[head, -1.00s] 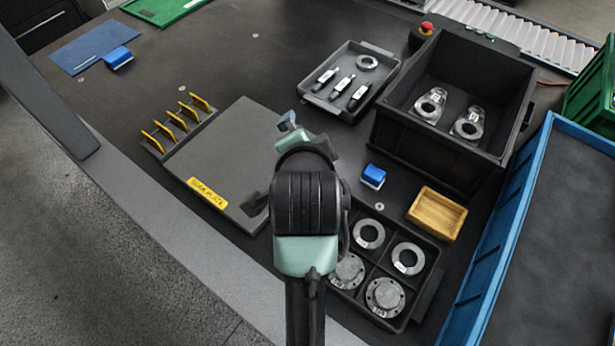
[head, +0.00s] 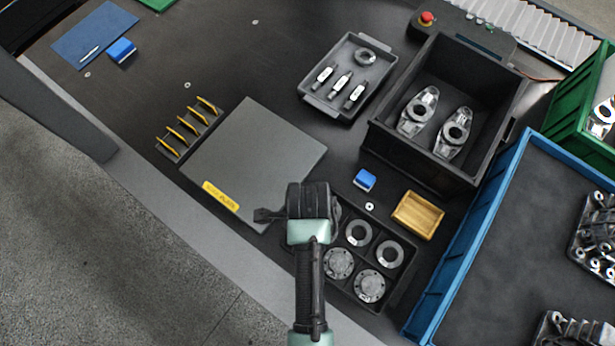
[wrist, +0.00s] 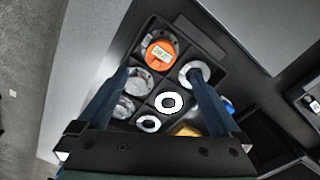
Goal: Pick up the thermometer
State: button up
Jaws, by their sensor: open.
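An orange round device with a small display (wrist: 160,52), which I take to be the thermometer, shows in the wrist view. It sits on a metal disc in a corner compartment of the black divided tray (wrist: 208,45). In the head view my arm covers that end of the tray (head: 398,299), and the orange device is hidden. My gripper (wrist: 160,75) is open, with its two blue fingers apart. The tray shows between and beyond the fingers, and the orange device appears between and past their tips. Nothing is held.
Other tray compartments hold metal rings and flanged discs. A grey plate (head: 255,160), a blue block (head: 365,180) and a wooden box (head: 417,215) are nearby. A deep black bin (head: 400,150) and a blue-walled bin (head: 470,240) stand to the right.

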notch_tip(320, 180, down, 8)
jog(key=shift+a+f, duration=0.1)
dwell(0.4)
jog(key=shift+c, duration=0.2)
grip_shut()
notch_tip(320, 180, up, 10)
jog(key=p, duration=0.4)
notch_tip(320, 180, down, 10)
jog(key=shift+r+b, duration=0.2)
jog(key=shift+b, duration=0.3)
dwell(0.4)
